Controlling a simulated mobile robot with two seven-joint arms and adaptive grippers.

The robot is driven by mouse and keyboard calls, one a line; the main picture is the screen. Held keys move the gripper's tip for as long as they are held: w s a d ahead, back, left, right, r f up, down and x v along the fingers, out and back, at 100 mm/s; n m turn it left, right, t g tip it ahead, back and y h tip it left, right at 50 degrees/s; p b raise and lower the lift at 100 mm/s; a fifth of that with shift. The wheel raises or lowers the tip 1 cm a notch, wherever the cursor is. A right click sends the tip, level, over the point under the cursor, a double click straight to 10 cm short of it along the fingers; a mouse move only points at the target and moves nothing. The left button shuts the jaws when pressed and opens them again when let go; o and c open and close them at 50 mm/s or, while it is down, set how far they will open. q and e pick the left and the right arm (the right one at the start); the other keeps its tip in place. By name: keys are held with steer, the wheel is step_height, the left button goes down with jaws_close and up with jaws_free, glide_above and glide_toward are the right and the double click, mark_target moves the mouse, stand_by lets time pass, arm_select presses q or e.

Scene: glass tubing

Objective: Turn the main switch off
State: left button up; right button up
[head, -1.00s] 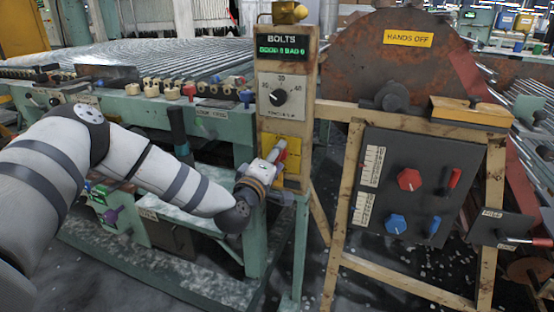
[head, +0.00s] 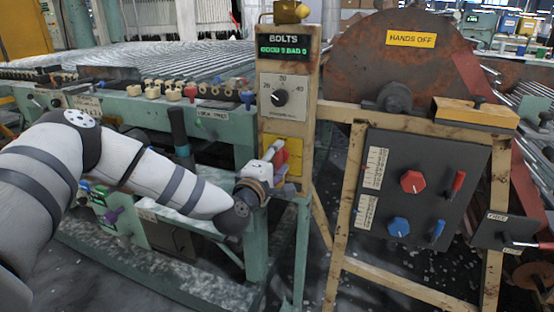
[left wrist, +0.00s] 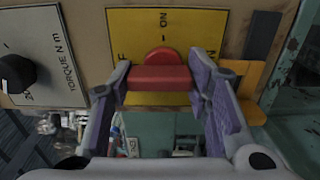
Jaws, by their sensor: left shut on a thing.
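The main switch is a red handle (left wrist: 160,78) on a yellow plate (left wrist: 124,35) in the left wrist view. ON is printed above the handle there, and an F shows at its left. My left gripper (left wrist: 158,86) has one finger at each end of the handle and is shut on it. In the head view the yellow plate (head: 296,152) is low on the wooden post, and my left gripper (head: 270,158) reaches it from the left and hides the handle. I cannot tell exactly which mark the handle points at. My right gripper is not in view.
Above the plate are a torque dial (head: 280,97) and a BOLTS display (head: 284,48). To the right, a dark panel (head: 404,265) on a wooden frame carries red and blue knobs and levers. A green machine bench (head: 215,131) stands behind my left arm.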

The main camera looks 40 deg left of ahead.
arm_select(q)
steer(key=o, duration=1.2)
steer(key=shift+c, duration=0.2)
steer(key=v, duration=1.2)
